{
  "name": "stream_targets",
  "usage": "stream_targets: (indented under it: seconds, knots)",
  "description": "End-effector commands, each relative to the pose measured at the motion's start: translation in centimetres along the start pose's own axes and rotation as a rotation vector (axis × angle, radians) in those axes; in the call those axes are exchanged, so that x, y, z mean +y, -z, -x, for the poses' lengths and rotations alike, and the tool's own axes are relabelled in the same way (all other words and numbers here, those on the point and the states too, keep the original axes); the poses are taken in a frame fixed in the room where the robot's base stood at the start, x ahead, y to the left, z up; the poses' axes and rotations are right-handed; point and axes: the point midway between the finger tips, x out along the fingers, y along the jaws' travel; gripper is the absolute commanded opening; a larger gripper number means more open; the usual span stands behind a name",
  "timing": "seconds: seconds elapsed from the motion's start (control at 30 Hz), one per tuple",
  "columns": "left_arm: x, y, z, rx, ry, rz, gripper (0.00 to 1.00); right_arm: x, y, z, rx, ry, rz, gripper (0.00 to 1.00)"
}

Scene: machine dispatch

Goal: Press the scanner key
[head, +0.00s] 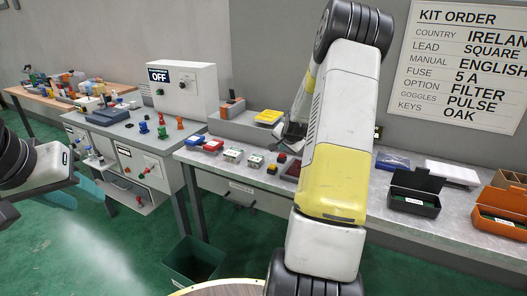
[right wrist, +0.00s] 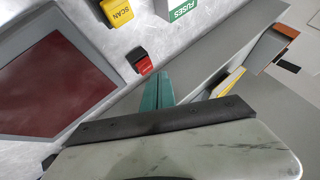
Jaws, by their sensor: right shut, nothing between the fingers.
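A yellow key marked SCAN (right wrist: 117,12) lies at the top of the right wrist view on the grey metal bench top. A smaller red key (right wrist: 144,66) sits below it. A dark red panel (right wrist: 50,80) with a grey frame is to the left. My right gripper (right wrist: 164,78) has its teal fingers together and empty, with the tips close to the red key and apart from the SCAN key in the picture. In the head view my right arm hides part of the bench. My left gripper (head: 78,193) is at the left, its teal fingers apart and empty.
A green box marked FUSES (right wrist: 183,8) is beside the SCAN key. The bench (head: 375,205) also bears red and blue boxes (head: 213,145), a black open box (head: 415,190) and an orange one (head: 500,208). A grey OFF cabinet (head: 190,95) stands at the left.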

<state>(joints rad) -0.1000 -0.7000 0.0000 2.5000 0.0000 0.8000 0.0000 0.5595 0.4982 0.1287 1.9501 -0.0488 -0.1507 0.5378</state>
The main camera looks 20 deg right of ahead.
Motion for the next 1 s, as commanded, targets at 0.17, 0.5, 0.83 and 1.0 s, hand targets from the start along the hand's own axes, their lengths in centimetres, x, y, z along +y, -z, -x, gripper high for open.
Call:
stream_targets:
  seconds: [0.17,0.5,0.83,1.0]
  knots:
    - [0.0,0.0,0.0,0.0,0.0,0.0,0.36,0.31,-0.28,-0.37,0.0,-0.001,0.0,0.0]
    - [0.0,0.0,0.0,0.0,0.0,0.0,0.36,0.42,-0.41,-0.54,0.0,0.0,0.0,0.0]
    - [0.0,0.0,0.0,0.0,0.0,0.0,0.36,0.55,-0.54,-0.71,-0.001,0.0,0.0,0.0]
    - [0.0,0.0,0.0,0.0,0.0,0.0,0.36,0.66,-0.66,-0.86,-0.001,-0.001,0.0,0.0]
